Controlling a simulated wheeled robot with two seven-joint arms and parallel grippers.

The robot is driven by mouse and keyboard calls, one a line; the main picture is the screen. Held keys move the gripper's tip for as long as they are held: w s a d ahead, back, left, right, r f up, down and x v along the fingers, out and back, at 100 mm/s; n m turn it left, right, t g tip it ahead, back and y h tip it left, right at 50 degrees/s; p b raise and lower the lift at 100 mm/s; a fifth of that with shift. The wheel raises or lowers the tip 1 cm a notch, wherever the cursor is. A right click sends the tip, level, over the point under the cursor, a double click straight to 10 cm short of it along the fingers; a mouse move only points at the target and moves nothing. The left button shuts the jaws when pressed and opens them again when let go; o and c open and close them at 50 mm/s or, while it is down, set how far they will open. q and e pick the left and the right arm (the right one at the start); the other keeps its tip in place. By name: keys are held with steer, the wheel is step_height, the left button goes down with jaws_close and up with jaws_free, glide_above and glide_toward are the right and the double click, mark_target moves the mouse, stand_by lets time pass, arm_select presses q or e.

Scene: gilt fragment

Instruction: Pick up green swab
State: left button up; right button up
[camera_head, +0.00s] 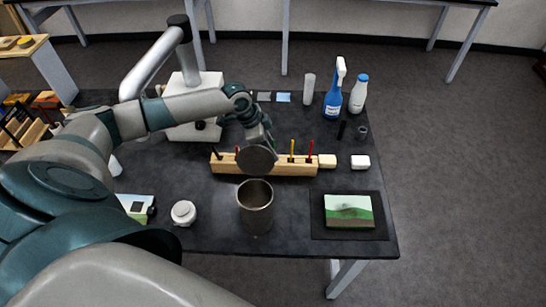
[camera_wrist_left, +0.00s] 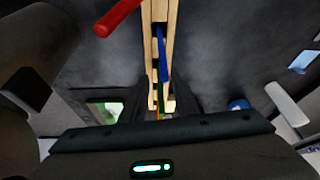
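The wooden rack (camera_head: 285,170) lies across the middle of the black table. A yellow swab (camera_head: 292,148) and a red swab (camera_head: 309,149) stand in its right part, and a dark swab (camera_head: 219,156) stands near its left end. My left gripper (camera_head: 268,143) is over the middle of the rack, and my wrist hides that part. In the left wrist view the fingers look apart, with the rack (camera_wrist_left: 172,20) between them. A blue swab (camera_wrist_left: 162,55) shows there, with a small green tip, perhaps the green swab (camera_wrist_left: 159,104), low between the fingers. I cannot tell contact. My right gripper is out of view.
A metal cup (camera_head: 256,212) stands in front of the rack, with a white jar (camera_head: 183,213) to its left. A picture (camera_head: 349,211) lies on a dark mat at the right. A blue spray bottle (camera_head: 333,98) and white bottle (camera_head: 358,94) stand at the back right.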

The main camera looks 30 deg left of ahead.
arm_select(q)
steer(key=shift+w+d+f, duration=0.2)
steer(key=shift+f, duration=0.45)
jaws_close()
steer(key=shift+r, duration=0.1)
steer(key=shift+r+b, duration=0.4)
steer(key=shift+r, duration=0.1)
step_height(320, 180, up, 8)
steer(key=b, duration=0.3)
steer(key=shift+f, duration=0.25)
steer(key=shift+r+b, duration=0.3)
steer(key=shift+r, duration=0.45)
